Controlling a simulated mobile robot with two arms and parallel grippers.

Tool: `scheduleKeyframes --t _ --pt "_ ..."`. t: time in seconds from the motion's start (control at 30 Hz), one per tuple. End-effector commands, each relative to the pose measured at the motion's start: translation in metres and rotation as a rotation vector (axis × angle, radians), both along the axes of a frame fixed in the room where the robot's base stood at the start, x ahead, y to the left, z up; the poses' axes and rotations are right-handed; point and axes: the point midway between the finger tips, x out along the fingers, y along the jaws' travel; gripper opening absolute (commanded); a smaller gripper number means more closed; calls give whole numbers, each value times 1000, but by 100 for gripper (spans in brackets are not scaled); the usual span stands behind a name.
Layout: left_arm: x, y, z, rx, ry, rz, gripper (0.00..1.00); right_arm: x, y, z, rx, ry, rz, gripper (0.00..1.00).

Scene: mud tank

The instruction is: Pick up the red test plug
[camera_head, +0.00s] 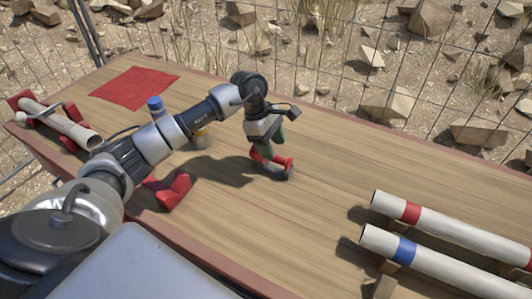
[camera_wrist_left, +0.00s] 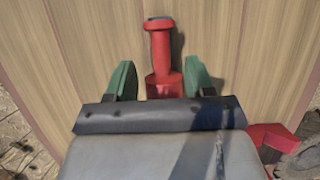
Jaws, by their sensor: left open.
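The red test plug (camera_head: 283,161) lies on the wooden table, below my left gripper (camera_head: 268,154) in the head view. In the left wrist view the red plug (camera_wrist_left: 161,62) lies lengthwise, with a narrower stem, a round end and a wider body. My left gripper (camera_wrist_left: 160,82) is open there. Its green fingers stand on both sides of the plug's wider body, with a gap visible at each side. Whether the fingers are at the plug's height is hard to tell. My right gripper is not in view.
A red angled piece (camera_head: 170,191) lies near the front edge. Two white pipes, one red-banded (camera_head: 450,227) and one blue-banded (camera_head: 440,262), lie at right. The table's middle is clear.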

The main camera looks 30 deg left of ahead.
Motion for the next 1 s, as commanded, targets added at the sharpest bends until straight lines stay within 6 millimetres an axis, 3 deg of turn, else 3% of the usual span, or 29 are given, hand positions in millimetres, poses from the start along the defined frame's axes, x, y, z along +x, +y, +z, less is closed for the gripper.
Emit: scheduleKeyframes --t 0.23,0.53,0.87,1.0 --pt "0 -10 -34 0 3 0 53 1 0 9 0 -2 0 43" --pt "0 -12 -38 1 1 0 53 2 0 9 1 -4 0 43" --pt "0 -11 -38 1 1 0 3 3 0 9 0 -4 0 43" --pt "0 -11 -38 1 1 0 0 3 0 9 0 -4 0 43"
